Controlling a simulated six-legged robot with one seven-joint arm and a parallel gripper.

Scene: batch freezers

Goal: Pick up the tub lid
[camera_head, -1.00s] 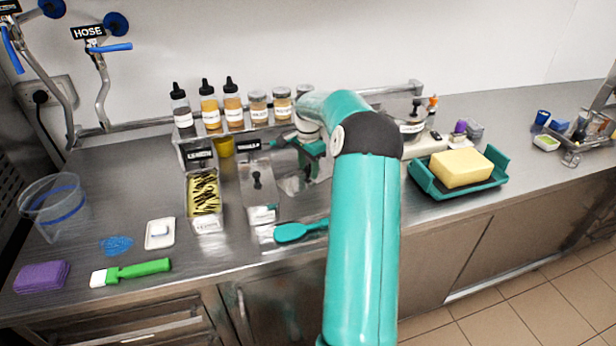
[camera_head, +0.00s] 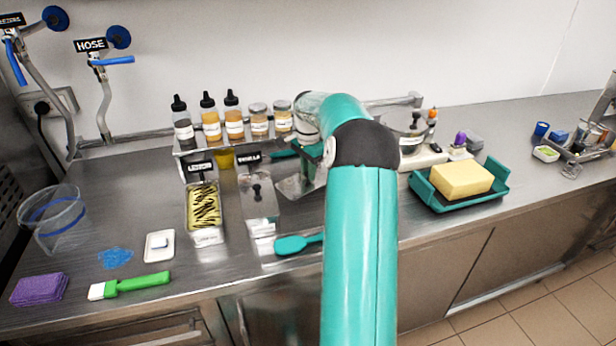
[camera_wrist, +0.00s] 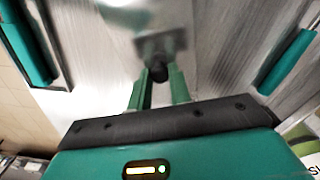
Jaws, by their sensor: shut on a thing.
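My gripper (camera_wrist: 160,76) is shut on a small dark knob (camera_wrist: 158,73) in the wrist view. The knob stands on a grey plate-like lid (camera_wrist: 160,43), blurred. In the head view my arm hides most of the gripper. A shiny grey flat piece (camera_head: 292,187), which looks like the lid, shows below it, just right of the vanilla tub (camera_head: 258,208). I cannot tell whether it touches the counter. The vanilla tub shows a dark knob-like shape. The lemon tub (camera_head: 208,238) stands left of it, with yellow, dark-streaked contents.
A teal spatula (camera_head: 296,243) lies at the front beside my arm. Bottles and jars (camera_head: 234,122) stand on a rear shelf. A teal tray (camera_head: 447,207) with a yellow block (camera_head: 461,180) stands right. A green-handled brush (camera_head: 139,284) and clear pitcher (camera_head: 52,222) are left.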

